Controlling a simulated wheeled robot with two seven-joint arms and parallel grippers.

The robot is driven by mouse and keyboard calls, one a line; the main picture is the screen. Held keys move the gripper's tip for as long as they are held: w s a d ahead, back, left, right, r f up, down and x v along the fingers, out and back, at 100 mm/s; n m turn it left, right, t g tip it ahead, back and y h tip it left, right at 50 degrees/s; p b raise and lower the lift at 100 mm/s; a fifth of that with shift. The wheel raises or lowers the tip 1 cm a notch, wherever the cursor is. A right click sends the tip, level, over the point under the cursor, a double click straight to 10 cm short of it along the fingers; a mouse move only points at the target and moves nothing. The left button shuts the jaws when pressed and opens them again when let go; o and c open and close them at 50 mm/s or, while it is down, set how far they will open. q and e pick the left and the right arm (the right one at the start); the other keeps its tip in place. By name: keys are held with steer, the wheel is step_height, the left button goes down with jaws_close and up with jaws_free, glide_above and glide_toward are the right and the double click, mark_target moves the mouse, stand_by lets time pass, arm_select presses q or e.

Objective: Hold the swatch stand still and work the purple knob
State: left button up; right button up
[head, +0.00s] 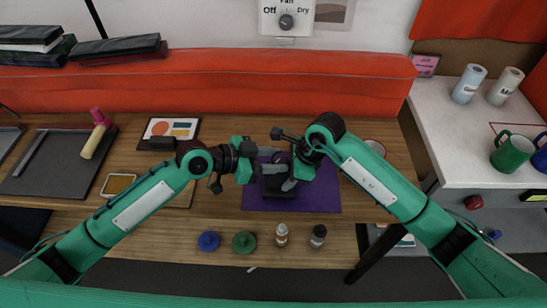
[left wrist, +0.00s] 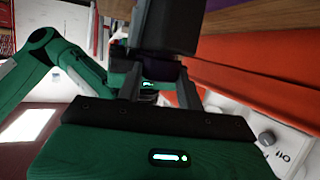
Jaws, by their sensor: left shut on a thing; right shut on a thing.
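The swatch stand (head: 277,186) is a small black block on a purple mat (head: 318,198) in the middle of the table. My left gripper (head: 256,165) comes in from the left and is shut on the stand. In the left wrist view its fingers (left wrist: 160,82) reach up to a dark block, the stand (left wrist: 168,28). My right gripper (head: 284,172) comes in from the right, with its grey fingers shut at the top of the stand. The purple knob is hidden by the fingers there; I cannot make out its setting.
A blue lid (head: 208,241), a green lid (head: 244,242) and two small bottles (head: 281,235) stand in front of the mat. A framed card (head: 169,129) and a pink-handled tool (head: 97,133) lie left. A red padded bar (head: 210,83) runs behind.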

arm_select(q)
steer(key=shift+w, duration=0.1)
steer(key=o, duration=1)
steer(key=v, duration=1.2)
steer(key=shift+a+f, duration=0.1)
